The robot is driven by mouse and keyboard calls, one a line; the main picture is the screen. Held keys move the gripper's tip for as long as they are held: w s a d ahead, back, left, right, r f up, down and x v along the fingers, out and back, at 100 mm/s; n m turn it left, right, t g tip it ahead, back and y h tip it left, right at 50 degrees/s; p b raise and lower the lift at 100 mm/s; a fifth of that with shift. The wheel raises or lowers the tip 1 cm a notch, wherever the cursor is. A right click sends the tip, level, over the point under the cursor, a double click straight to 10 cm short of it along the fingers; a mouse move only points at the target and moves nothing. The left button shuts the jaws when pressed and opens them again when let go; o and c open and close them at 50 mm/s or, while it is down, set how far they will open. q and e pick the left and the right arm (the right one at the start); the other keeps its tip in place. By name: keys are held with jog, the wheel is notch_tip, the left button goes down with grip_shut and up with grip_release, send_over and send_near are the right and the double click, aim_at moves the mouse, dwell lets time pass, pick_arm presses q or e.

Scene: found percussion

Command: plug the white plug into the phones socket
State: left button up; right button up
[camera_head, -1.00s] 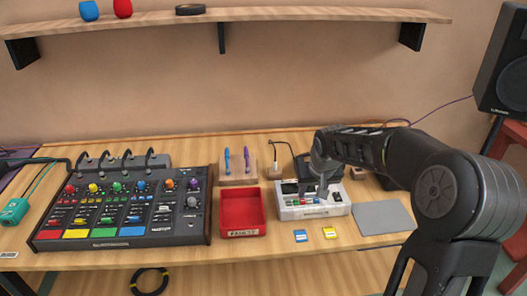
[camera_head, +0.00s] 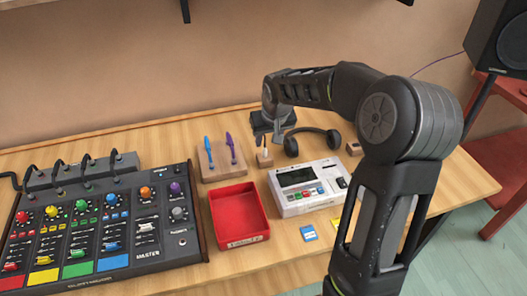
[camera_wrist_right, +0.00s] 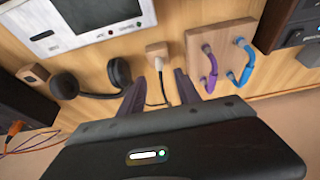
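A small wooden block (camera_head: 264,161) stands at the back of the table, left of the headphones. My right gripper (camera_head: 265,143) hangs just above this block, fingers pointing down. In the right wrist view the fingers (camera_wrist_right: 160,88) are open and apart, with the cord between them and the block (camera_wrist_right: 157,50) just beyond the tips. A small round socket (camera_head: 183,242) is at the lower right of the mixer (camera_head: 100,226); its label is hard to read. My left gripper is out of view.
A block with blue and purple handles (camera_head: 221,163) stands left of my gripper, and black headphones (camera_head: 313,142) to the right. In front are a red tray (camera_head: 238,214) and a white device (camera_head: 305,187).

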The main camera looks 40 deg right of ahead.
aim_at(265, 149)
jog(key=shift+x, duration=1.2)
jog(key=shift+w+d+f+p, duration=0.1)
jog(key=shift+w+f+p, duration=0.1)
jog(key=shift+f+p, duration=0.25)
jog(key=x, duration=0.4)
jog(key=shift+w+d+p, duration=0.1)
jog(key=shift+p, duration=0.3)
grip_shut()
